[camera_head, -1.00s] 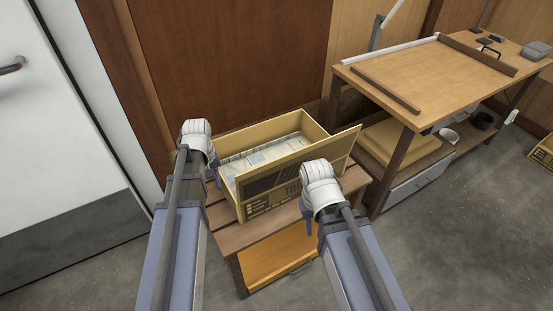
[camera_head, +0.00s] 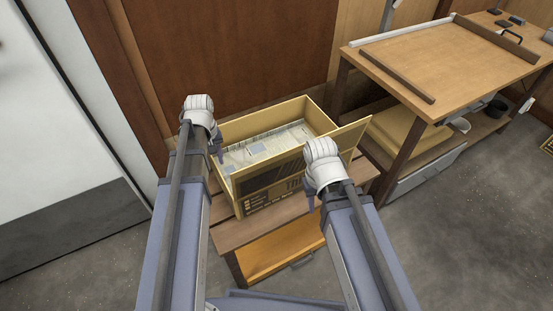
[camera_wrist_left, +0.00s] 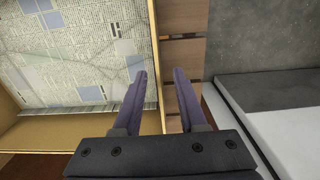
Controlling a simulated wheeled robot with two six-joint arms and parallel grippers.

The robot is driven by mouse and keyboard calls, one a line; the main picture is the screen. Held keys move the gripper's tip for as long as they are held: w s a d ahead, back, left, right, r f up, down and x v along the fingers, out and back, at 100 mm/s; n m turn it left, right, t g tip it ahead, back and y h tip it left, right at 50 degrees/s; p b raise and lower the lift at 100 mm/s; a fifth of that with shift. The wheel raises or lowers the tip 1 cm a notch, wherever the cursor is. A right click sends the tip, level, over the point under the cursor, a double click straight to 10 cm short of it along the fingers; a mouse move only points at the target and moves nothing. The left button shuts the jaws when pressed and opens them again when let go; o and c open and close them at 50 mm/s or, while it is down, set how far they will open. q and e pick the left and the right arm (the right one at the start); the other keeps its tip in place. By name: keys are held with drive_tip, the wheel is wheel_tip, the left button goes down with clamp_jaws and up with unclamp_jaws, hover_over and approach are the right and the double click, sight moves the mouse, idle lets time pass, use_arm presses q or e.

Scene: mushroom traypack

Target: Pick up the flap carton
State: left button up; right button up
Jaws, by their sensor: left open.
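The flap carton (camera_head: 254,201) is a tan open box with printing on its front and paper-like lining inside. It stands on a slatted wooden stand, with a flap raised at its right front. My left gripper (camera_head: 217,150) is at the carton's left end.
The wooden stand (camera_head: 228,236) has an orange lower shelf (camera_head: 275,254). A workbench (camera_head: 440,65) with a wooden bar stands to the right. A white door (camera_head: 60,110) is at the left. Grey floor (camera_head: 460,230) lies open at the right.

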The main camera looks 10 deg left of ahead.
use_arm(q)
drive_tip(key=shift+w+f+b, duration=0.2)
drive_tip(key=shift+f+b, duration=2.4)
drive_tip(key=shift+f, duration=0.25)
drive_tip(key=shift+r, duration=0.1)
clamp_jaws()
